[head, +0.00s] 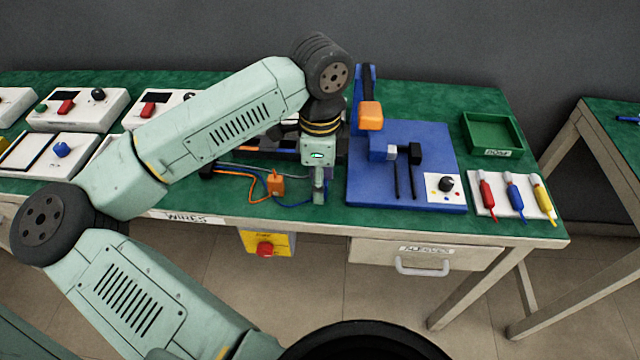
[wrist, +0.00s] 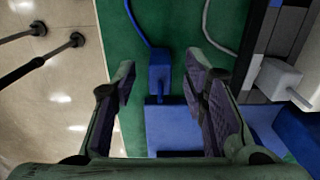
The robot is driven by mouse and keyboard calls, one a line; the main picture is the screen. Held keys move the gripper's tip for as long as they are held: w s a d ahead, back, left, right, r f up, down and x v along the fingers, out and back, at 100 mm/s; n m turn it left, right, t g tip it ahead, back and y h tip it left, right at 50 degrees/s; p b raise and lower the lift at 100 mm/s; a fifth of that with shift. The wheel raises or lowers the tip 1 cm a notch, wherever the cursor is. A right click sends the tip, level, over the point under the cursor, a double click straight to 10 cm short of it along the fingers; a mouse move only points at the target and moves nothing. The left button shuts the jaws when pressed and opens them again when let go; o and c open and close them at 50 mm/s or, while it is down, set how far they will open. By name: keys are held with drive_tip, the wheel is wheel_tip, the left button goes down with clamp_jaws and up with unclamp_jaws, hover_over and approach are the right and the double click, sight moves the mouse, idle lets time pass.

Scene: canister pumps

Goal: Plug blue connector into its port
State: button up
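In the wrist view, the blue connector (wrist: 160,68) is a small blue block with a blue cable leading off its far end. My gripper (wrist: 158,82) is open, one finger on each side of the connector, with a visible gap on both sides. A flat blue surface (wrist: 172,130) lies below the connector. I cannot make out its port. In the head view, my gripper (head: 319,192) points down at the bench's front part, left of the blue board (head: 435,145). It hides the connector there; only a blue cable (head: 292,205) shows beside it.
An orange connector (head: 276,185) with an orange wire lies left of my gripper. A grey connector (wrist: 279,78) is right of it in the wrist view. An upright blue stand with an orange block (head: 370,116) rises close on the right. The bench's front edge is near.

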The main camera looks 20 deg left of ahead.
drive_tip(key=shift+c, duration=0.2)
drive_tip(key=c, duration=0.9)
drive_tip(key=shift+r, duration=0.1)
